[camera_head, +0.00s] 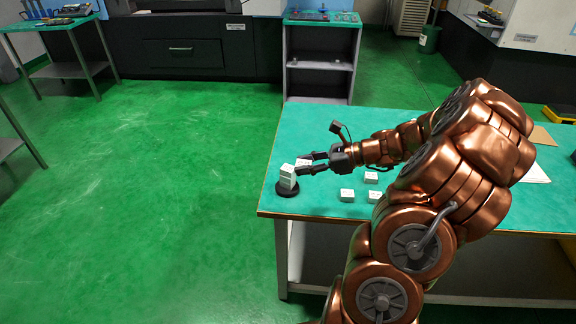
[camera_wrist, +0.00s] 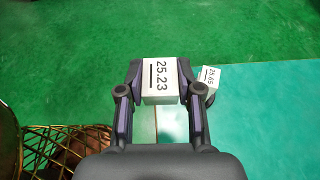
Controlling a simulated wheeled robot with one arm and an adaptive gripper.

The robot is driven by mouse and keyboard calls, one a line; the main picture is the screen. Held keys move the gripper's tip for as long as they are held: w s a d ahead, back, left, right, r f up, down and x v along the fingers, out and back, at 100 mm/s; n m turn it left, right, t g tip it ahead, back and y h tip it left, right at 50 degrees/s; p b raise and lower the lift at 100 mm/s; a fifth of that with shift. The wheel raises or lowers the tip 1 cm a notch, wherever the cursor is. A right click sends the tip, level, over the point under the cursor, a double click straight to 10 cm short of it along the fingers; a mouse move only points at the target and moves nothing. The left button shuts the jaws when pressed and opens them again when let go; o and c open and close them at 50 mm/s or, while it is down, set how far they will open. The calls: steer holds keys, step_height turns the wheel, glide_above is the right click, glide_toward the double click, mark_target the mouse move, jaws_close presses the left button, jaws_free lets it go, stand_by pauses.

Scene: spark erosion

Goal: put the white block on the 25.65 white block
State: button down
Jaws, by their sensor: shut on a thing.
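My gripper (camera_head: 304,164) is shut on a white block (camera_head: 305,162), marked 25.23 in the wrist view (camera_wrist: 160,78). The block sits between the two fingers, partly hidden by the near finger in the head view. Just left of the fingertips, white blocks (camera_head: 287,176) form a short stack on a round black base. In the wrist view the 25.65 white block (camera_wrist: 208,76) shows to the right of the held block, beyond the right finger, which hides part of it. It seems to be the top of that stack. The held block appears apart from it.
The green-topped table (camera_head: 420,209) carries several loose white blocks, such as one (camera_head: 347,195) right of the gripper and one farther back (camera_head: 371,177). The stack stands near the table's left end. Open green floor lies left of the table. A shelf unit (camera_head: 320,66) stands behind.

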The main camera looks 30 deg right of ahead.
steer(key=s+d+f, duration=0.1)
steer(key=s+f, duration=0.1)
steer(key=s, duration=0.3)
steer(key=p, duration=0.5)
glide_above(289, 168)
step_height(289, 168, down, 2)
steer(key=shift+d+n+g, duration=0.1)
steer(key=shift+n+g, duration=0.2)
steer(key=shift+f+p, duration=0.75)
steer(key=shift+f, duration=1)
steer(key=shift+f, duration=0.1)
steer(key=c, duration=0.8)
jaws_free()
steer(key=shift+o, duration=0.2)
